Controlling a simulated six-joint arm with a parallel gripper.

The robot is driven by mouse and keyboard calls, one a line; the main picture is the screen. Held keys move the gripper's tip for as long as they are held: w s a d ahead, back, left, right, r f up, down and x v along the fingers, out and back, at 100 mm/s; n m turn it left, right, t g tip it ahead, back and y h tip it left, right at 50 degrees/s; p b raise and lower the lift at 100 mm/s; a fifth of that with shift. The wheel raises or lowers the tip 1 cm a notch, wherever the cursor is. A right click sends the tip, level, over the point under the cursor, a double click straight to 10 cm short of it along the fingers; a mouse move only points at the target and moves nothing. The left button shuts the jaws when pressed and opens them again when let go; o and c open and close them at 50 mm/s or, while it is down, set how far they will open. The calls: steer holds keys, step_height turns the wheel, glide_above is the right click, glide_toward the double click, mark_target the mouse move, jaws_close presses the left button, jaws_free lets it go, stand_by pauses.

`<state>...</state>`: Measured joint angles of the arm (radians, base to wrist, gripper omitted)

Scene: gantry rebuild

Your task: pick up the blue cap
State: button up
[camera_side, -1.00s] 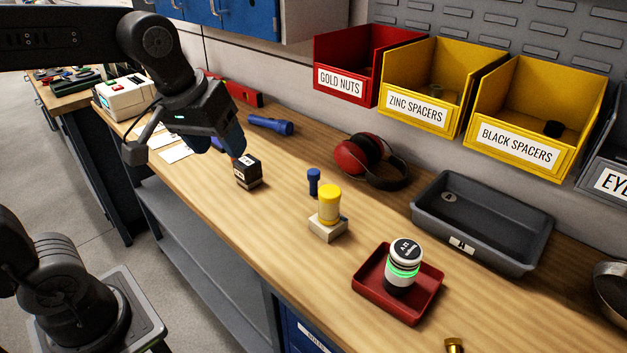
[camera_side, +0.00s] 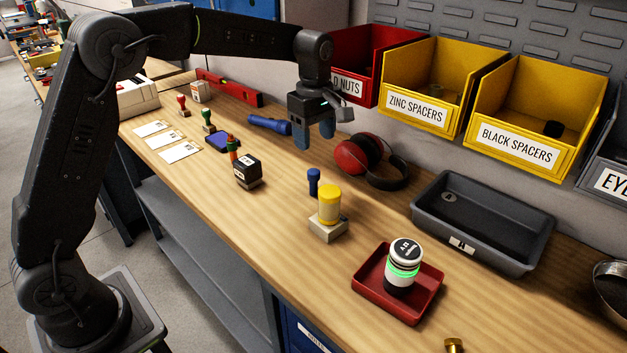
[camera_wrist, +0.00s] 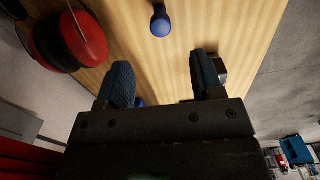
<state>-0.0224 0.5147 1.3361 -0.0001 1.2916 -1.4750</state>
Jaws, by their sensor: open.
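The blue cap (camera_side: 313,182) stands upright on the wooden bench, a small dark blue piece with a rounded top. It stands just behind a yellow-topped piece (camera_side: 329,205) on a pale block. It also shows near the top of the wrist view (camera_wrist: 160,22). My gripper (camera_side: 314,138) hangs fingers down above the bench, higher in the picture than the cap and apart from it. In the wrist view my gripper (camera_wrist: 162,78) has its two blue fingers spread with nothing held between them; the cap lies beyond the fingertips.
Red earmuffs (camera_side: 362,158) lie close right of my gripper. A blue flashlight (camera_side: 268,125) lies to its left. A black stamp block (camera_side: 248,170), a red tray (camera_side: 397,287) with a jar (camera_side: 404,262), and a grey tray (camera_side: 480,220) also stand here. Bins hang behind.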

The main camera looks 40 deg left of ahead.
mark_target(314, 171)
step_height(314, 171, down, 11)
steer(key=shift+a+f, duration=0.1)
steer(key=shift+f, duration=0.1)
stand_by(0.4)
steer(key=shift+c, duration=0.3)
steer(key=c, duration=0.9)
